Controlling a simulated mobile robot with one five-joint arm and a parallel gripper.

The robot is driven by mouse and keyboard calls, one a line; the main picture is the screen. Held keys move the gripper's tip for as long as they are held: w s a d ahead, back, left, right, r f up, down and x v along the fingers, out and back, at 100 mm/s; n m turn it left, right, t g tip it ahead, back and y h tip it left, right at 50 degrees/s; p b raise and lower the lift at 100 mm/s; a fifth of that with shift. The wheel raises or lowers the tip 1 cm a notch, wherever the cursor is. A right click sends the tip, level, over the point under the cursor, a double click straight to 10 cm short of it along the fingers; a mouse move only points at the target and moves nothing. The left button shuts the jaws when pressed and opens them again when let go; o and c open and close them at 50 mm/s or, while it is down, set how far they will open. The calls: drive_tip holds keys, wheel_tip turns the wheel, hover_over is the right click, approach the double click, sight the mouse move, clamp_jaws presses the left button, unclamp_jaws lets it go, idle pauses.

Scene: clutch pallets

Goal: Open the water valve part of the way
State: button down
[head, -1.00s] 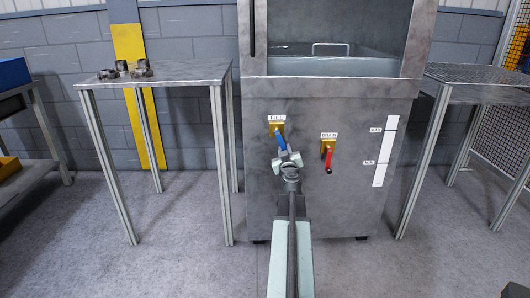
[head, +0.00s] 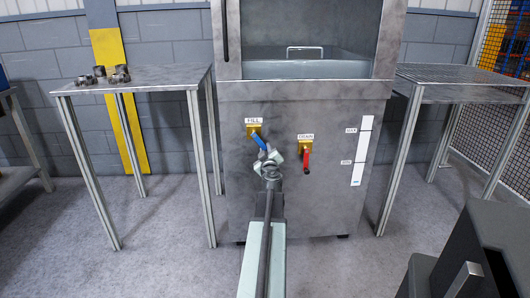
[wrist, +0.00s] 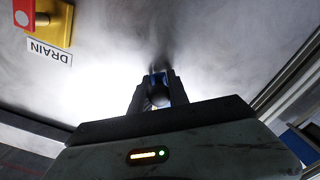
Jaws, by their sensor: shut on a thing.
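The fill valve is a yellow plate (head: 254,130) with a blue lever (head: 260,142), under a FILL label on the front of the grey metal washer cabinet (head: 290,205). The lever slants down to the right. My gripper (head: 269,157) is at the lever's lower end. In the wrist view the fingers (wrist: 156,90) are shut on the blue lever (wrist: 157,79), which mostly hides between them.
The drain valve's red lever (head: 306,160) hangs down just right of my gripper. A metal table (head: 150,77) with several metal parts (head: 101,76) stands left, a rack (head: 455,80) right. A dark machine (head: 490,235) fills the lower right corner. Floor between is clear.

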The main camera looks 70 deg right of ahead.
drive_tip(key=c, duration=1.3)
unclamp_jaws()
drive_tip(key=shift+s+r, duration=0.1)
drive_tip(key=shift+s, duration=0.05)
drive_tip(key=shift+s+d, duration=0.1)
drive_tip(key=v, duration=0.8)
